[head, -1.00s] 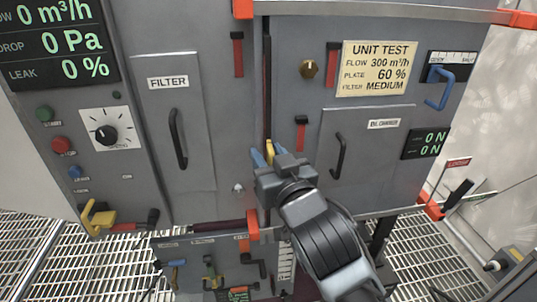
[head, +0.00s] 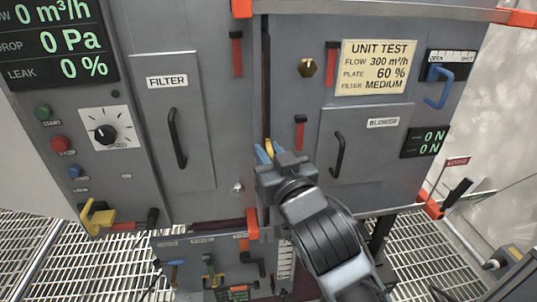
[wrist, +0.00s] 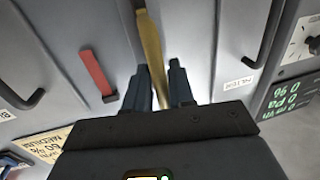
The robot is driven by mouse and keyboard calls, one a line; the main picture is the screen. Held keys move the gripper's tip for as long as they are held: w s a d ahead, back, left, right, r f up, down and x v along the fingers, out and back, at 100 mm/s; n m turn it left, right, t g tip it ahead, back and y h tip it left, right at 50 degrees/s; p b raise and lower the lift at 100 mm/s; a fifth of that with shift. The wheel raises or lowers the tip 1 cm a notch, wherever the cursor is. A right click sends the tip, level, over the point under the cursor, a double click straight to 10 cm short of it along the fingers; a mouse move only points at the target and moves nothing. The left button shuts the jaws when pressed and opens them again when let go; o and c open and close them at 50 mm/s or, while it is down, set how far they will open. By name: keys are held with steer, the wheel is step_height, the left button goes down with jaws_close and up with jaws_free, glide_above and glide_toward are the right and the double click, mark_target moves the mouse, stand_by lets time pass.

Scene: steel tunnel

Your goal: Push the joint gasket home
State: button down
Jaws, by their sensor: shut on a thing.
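The joint (head: 266,80) is a dark vertical seam between the filter and blower sections in the head view. A dark strip runs down it; I cannot tell how deep it sits. A slim yellow piece (head: 269,147) lies at the lower part of this seam. It also shows in the wrist view (wrist: 151,48), long and upright, running up from between the fingers. My gripper (head: 268,154) is at the seam, its blue fingers shut on the yellow piece. The fingers also show in the wrist view (wrist: 158,88). The hand hides the seam below.
The filter door handle (head: 177,138) stands out left of the seam, the blower door handle (head: 338,155) right of it. Red latches flank the seam above (head: 237,55) and at right (head: 299,132). A tool panel (head: 215,262) hangs below. A blue lever (head: 440,88) is far right.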

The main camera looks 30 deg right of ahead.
steer(key=shift+w+r, duration=0.15)
steer(key=shift+w, duration=1.05)
steer(key=c, duration=1.2)
jaws_free()
steer(key=shift+w, duration=0.1)
steer(key=shift+o, duration=0.2)
steer(key=shift+d, duration=0.2)
steer(key=s+a+b, duration=0.1)
steer(key=s, duration=0.7)
steer(key=shift+w, duration=0.1)
